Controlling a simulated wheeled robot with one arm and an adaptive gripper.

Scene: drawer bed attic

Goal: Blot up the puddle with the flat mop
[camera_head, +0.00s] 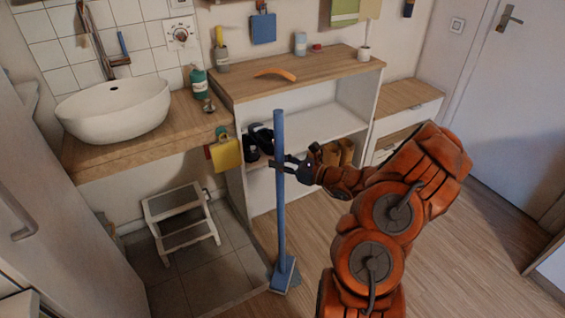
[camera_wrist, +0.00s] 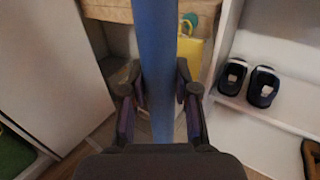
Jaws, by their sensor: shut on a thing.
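The flat mop (camera_head: 281,215) has a long blue handle and a small blue flat head. It stands nearly upright, with its head low at the floor near the edge between grey tiles and wooden boards. Whether the head touches the floor I cannot tell. My gripper (camera_head: 284,166) is shut on the upper part of the handle. In the wrist view my gripper (camera_wrist: 160,100) has a finger on either side of the blue handle (camera_wrist: 156,60).
A step stool (camera_head: 180,220) stands on the tiles under the sink counter. An open shelf unit (camera_head: 355,85) with shoes stands behind the mop. Wooden floor (camera_head: 470,235) is clear at the right.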

